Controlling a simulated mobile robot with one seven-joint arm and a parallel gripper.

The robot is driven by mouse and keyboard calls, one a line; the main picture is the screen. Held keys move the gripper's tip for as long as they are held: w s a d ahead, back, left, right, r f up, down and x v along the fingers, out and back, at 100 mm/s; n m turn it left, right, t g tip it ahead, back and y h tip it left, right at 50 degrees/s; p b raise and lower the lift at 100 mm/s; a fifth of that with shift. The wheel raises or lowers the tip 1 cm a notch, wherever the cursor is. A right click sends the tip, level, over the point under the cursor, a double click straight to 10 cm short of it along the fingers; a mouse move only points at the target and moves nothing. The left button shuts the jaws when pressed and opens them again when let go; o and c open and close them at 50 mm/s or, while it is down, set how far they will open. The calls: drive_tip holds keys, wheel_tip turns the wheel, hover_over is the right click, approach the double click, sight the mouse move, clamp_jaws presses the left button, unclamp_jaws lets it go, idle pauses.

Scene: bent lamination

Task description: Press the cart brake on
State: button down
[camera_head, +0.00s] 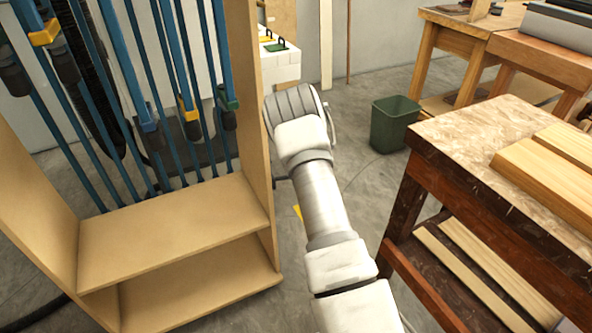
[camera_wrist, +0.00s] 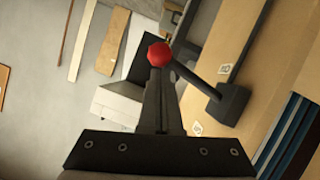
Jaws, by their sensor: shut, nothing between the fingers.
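The cart brake shows in the wrist view as a dark lever (camera_wrist: 196,79) with a red ball knob (camera_wrist: 160,54). The lever runs from a dark block (camera_wrist: 229,104) on the wooden side of the cart (camera_wrist: 225,55) out to the knob. My gripper (camera_wrist: 158,75) is shut and empty, with its fingertips right at the knob in the picture; I cannot tell whether they touch it. In the head view the wooden clamp cart (camera_head: 180,225) stands at left. My arm reaches along its right side and hides the brake and my fingers.
Small white labels (camera_wrist: 197,128) are on the cart side near the lever. Blue bar clamps (camera_head: 150,115) hang in the cart. A workbench with boards (camera_head: 470,140) stands at right, and a green bin (camera_head: 394,124) is on the floor beyond. The floor between cart and bench is narrow.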

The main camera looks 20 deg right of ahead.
drive_tip(key=shift+f+m+y, duration=0.6)
drive_tip(key=shift+f+m, duration=0.1)
drive_tip(key=shift+f, duration=0.2)
drive_tip(key=shift+s, duration=0.15)
